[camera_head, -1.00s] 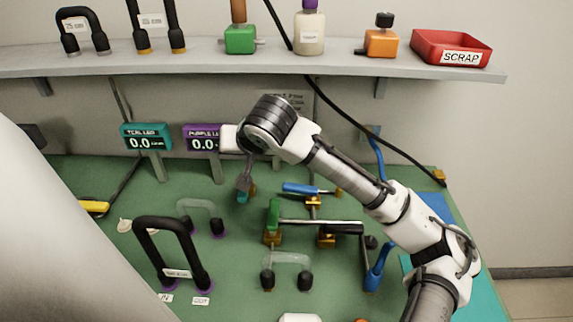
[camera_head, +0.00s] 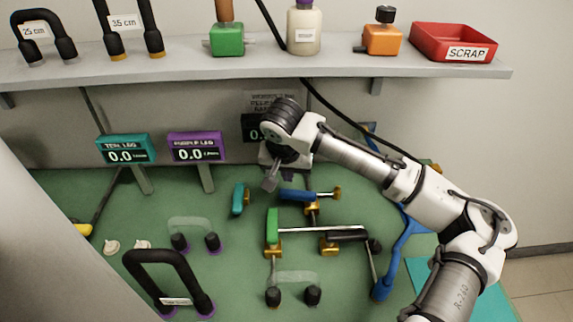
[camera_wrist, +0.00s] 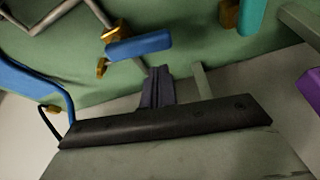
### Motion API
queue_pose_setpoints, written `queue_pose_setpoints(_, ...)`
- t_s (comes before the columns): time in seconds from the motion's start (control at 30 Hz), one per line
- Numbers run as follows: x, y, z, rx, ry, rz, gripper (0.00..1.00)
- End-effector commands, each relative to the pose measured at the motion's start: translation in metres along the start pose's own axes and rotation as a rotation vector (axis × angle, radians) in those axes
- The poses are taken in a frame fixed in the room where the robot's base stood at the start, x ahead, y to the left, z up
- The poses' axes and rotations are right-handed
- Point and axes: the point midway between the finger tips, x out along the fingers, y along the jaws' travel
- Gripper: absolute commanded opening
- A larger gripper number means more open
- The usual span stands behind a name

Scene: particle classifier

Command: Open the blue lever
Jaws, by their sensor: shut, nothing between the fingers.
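The blue lever (camera_head: 298,195) lies crosswise on a brass fitting above the green bench. It also shows in the wrist view (camera_wrist: 140,46), with brass parts at its left. My gripper (camera_head: 270,181) is shut and empty, just left of and above the lever's left end, apart from it as far as I can tell. In the wrist view the closed fingers (camera_wrist: 159,72) point toward the lever's underside. The teal lever (camera_head: 239,199) stands upright to the left of my gripper; part of it shows at the top of the wrist view (camera_wrist: 250,15).
A green lever (camera_head: 272,226) and metal pipes stand in front of the blue lever. A teal display (camera_head: 124,150) and a purple display (camera_head: 197,147) stand behind left. A shelf (camera_head: 180,64) runs above. A black hose loop (camera_head: 150,256) stands front left.

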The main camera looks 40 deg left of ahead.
Motion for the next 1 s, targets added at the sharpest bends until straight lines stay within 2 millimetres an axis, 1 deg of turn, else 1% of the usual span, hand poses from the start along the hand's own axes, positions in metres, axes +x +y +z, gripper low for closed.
queue_pose_setpoints(0.1, 0.020, 0.001, 0.000, 0.001, -0.002, 0.001, 0.00)
queue_pose_setpoints(0.2, 0.034, 0.000, -0.001, 0.001, 0.000, 0.000, 0.00)
queue_pose_setpoints(0.3, 0.043, 0.000, -0.001, 0.000, 0.000, -0.001, 0.00)
queue_pose_setpoints(0.4, 0.049, 0.000, 0.000, -0.001, 0.001, -0.001, 0.00)
queue_pose_setpoints(0.77, 0.050, -0.001, 0.000, -0.003, 0.001, -0.003, 0.00)
queue_pose_setpoints(1.0, 0.045, -0.002, 0.015, -0.106, -0.001, -0.044, 0.00)
